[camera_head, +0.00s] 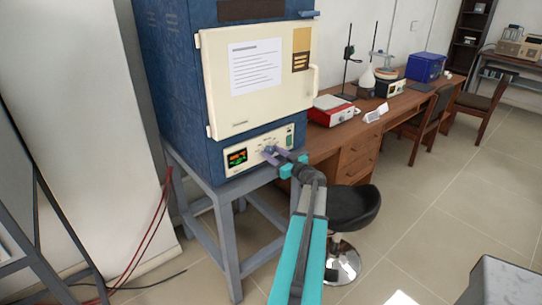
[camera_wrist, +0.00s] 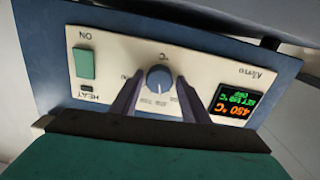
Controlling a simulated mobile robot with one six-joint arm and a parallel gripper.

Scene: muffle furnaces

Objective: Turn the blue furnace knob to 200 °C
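The blue furnace (camera_head: 180,80) stands on a grey stand, with its cream door closed. Its cream control panel (camera_head: 255,153) is below the door. The blue knob (camera_wrist: 159,79) shows in the wrist view, where the panel appears upside down. My gripper (camera_wrist: 159,80) is open, with one finger on each side of the knob and a small gap to it. In the head view my gripper (camera_head: 270,152) reaches the panel and mostly hides the knob. The lit display (camera_wrist: 234,105) shows orange and green digits, too small to read surely. The knob's exact pointer setting is unclear.
A green switch (camera_wrist: 85,64) is on the panel beside the knob. A black stool (camera_head: 355,208) stands right of my arm. A wooden bench (camera_head: 355,150) with a red hotplate (camera_head: 332,110) is to the right. Open tiled floor lies further right.

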